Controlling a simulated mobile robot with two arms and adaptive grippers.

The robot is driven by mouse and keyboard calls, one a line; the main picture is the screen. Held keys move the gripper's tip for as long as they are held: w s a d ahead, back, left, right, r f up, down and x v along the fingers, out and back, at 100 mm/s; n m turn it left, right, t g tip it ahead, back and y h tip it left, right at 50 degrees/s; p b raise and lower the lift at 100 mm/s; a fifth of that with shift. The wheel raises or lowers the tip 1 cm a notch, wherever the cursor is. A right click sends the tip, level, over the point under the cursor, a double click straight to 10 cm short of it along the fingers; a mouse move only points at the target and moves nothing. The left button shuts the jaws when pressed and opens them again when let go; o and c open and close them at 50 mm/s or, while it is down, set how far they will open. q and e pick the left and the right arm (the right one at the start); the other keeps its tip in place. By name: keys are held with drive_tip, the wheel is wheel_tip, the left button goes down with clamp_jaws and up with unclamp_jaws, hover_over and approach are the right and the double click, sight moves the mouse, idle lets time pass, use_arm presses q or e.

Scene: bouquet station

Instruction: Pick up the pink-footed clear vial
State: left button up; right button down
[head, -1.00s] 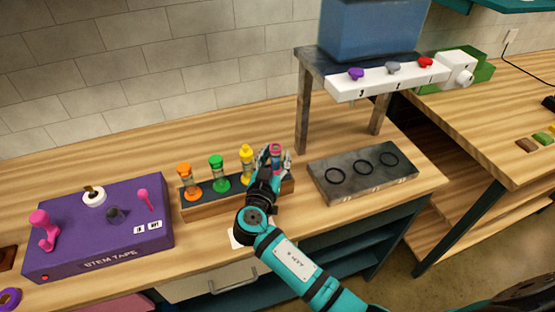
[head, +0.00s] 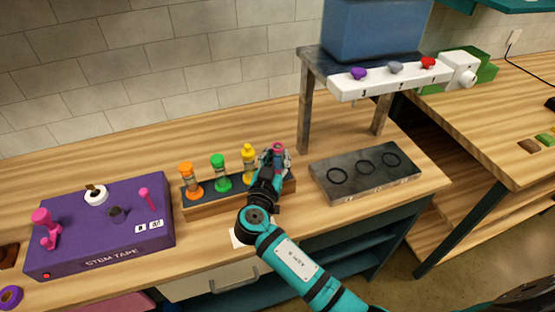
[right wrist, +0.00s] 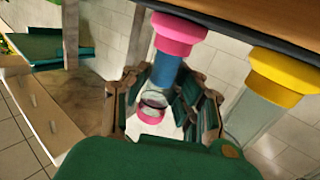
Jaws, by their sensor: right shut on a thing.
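The pink-footed clear vial (head: 278,147) is at the right end of the wooden rack (head: 220,205). Its pink top shows in the head view; the rest is hidden by my gripper. My right gripper (head: 273,157) is shut on it. In the right wrist view the clear vial (right wrist: 167,72) has pink at both ends and a blue section, and the fingers (right wrist: 160,100) are around its body. One pink end is by the rack edge; I cannot tell whether it is seated. My left gripper is not in view.
Yellow (head: 248,152), green (head: 219,162) and orange (head: 187,172) vials stand in the rack to the left. A purple stem tape box (head: 105,240) is farther left. A grey plate with three rings (head: 340,190) and a dispenser stand (head: 305,110) are to the right.

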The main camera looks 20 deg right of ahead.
sight(278, 152)
drive_tip(key=shift+r, duration=0.35)
drive_tip(key=shift+s+r+b, duration=0.25)
drive_tip(key=shift+r+b, duration=0.25)
drive_tip(key=shift+r, duration=0.15)
drive_tip(key=shift+s+r+b, duration=0.25)
drive_tip(key=shift+r+b, duration=0.2)
drive_tip(key=shift+r, duration=0.15)
use_arm(q)
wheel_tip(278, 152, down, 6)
drive_tip(key=b, duration=0.4)
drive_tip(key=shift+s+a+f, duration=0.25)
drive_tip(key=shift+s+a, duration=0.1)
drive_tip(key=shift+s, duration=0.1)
use_arm(e)
drive_tip(key=s+d+r, duration=0.1)
drive_tip(key=s+d, duration=0.1)
drive_tip(key=s, duration=1.3)
drive_tip(key=shift+d+r, duration=0.25)
drive_tip(key=shift+r, duration=0.1)
drive_tip(key=shift+c, duration=2.2)
unclamp_jaws()
drive_tip(key=shift+a, duration=0.1)
